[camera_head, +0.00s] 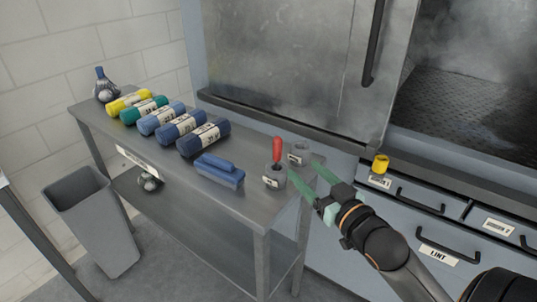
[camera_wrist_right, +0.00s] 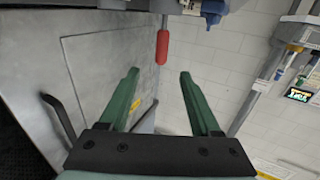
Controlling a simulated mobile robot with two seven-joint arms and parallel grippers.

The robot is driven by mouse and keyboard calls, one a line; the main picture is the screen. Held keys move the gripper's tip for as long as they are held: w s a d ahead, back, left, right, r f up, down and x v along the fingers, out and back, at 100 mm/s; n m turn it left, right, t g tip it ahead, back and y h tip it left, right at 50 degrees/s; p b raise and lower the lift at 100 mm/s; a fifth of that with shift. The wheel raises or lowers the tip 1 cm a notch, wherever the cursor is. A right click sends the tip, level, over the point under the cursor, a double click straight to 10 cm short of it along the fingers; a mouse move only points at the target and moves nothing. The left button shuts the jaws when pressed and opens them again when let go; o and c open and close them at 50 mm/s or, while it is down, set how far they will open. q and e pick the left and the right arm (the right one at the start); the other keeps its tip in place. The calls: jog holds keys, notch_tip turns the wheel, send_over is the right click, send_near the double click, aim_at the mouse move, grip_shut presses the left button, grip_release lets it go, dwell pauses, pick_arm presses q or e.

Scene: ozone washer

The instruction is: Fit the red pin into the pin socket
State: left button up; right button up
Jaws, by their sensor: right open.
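The red pin (camera_head: 277,148) stands upright in a grey labelled cylinder (camera_head: 274,178) near the right end of the metal table. A second grey labelled cylinder (camera_head: 298,154) stands just behind it; I cannot read which of the two is the pin socket. My right gripper (camera_head: 305,178) is open and empty, to the right of the pin, with its green fingers pointing towards the cylinders. In the right wrist view the red pin (camera_wrist_right: 162,47) shows beyond the gap between the open fingertips (camera_wrist_right: 160,73), apart from them. My left gripper is not in view.
The washer front (camera_head: 285,60) rises behind. A yellow knob-like piece (camera_head: 380,164) is on its ledge. A grey bin (camera_head: 95,225) stands at left.

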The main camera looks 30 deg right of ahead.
aim_at(280, 152)
jog(key=w, duration=0.7)
jog(key=shift+d, duration=0.25)
jog(key=shift+w+f, duration=0.2)
jog(key=shift+w, duration=0.7)
jog(key=shift+w+f, duration=0.15)
jog(key=shift+w, duration=0.8)
jog(key=shift+w+f, duration=0.2)
jog(key=shift+w, duration=0.7)
jog(key=shift+c, duration=0.2)
grip_shut()
